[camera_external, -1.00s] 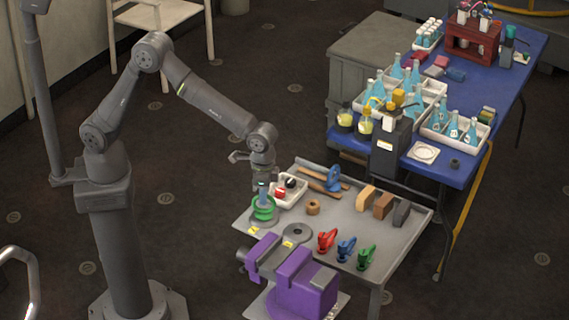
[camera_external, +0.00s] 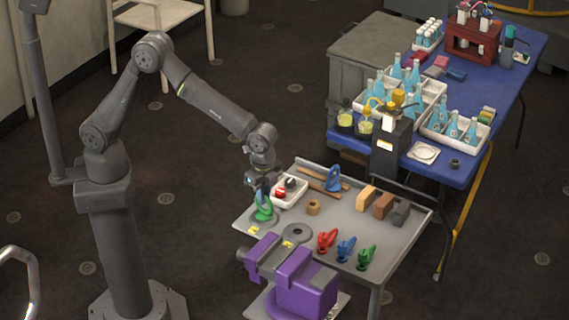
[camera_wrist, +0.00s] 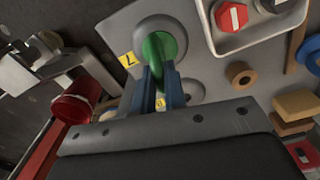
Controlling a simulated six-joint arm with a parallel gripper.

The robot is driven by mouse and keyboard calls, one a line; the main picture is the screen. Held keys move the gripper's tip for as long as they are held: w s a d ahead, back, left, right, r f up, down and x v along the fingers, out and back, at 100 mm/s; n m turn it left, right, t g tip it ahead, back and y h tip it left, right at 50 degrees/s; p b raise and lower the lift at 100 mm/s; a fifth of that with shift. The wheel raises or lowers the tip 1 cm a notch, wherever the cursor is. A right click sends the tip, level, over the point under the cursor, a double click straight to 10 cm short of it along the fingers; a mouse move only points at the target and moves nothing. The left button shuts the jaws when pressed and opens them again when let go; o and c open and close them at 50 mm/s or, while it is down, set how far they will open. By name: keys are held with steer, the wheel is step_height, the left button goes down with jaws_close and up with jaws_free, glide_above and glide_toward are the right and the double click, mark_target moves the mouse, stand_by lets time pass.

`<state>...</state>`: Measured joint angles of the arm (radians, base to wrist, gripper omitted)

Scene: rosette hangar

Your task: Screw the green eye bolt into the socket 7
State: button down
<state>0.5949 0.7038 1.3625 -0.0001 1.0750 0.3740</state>
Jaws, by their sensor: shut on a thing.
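The green eye bolt (camera_external: 264,211) stands upright at the grey round socket (camera_external: 252,222) on the near left part of the grey table. In the wrist view the green eye bolt (camera_wrist: 158,47) is in the middle of the round socket (camera_wrist: 173,28), beside a yellow label (camera_wrist: 127,60) that reads 7. My gripper (camera_external: 262,196) is above the socket, its blue fingers (camera_wrist: 160,80) shut on the ring of the bolt. How deep the bolt's shank sits is hidden.
A second round socket (camera_external: 297,233) and a purple vise (camera_external: 303,292) are nearby. A white tray (camera_external: 292,197) with small items stands close behind my gripper. Red (camera_external: 327,240), blue (camera_external: 346,248) and green (camera_external: 367,256) clamp-like pieces lie to the right.

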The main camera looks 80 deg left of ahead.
steer(key=m, duration=0.3)
steer(key=shift+f+m, duration=0.1)
steer(key=shift+m, duration=0.2)
steer(key=m, duration=0.4)
steer(key=shift+m, duration=0.7)
steer(key=m, duration=0.9)
steer(key=shift+f, duration=0.1)
steer(key=shift+m, duration=0.3)
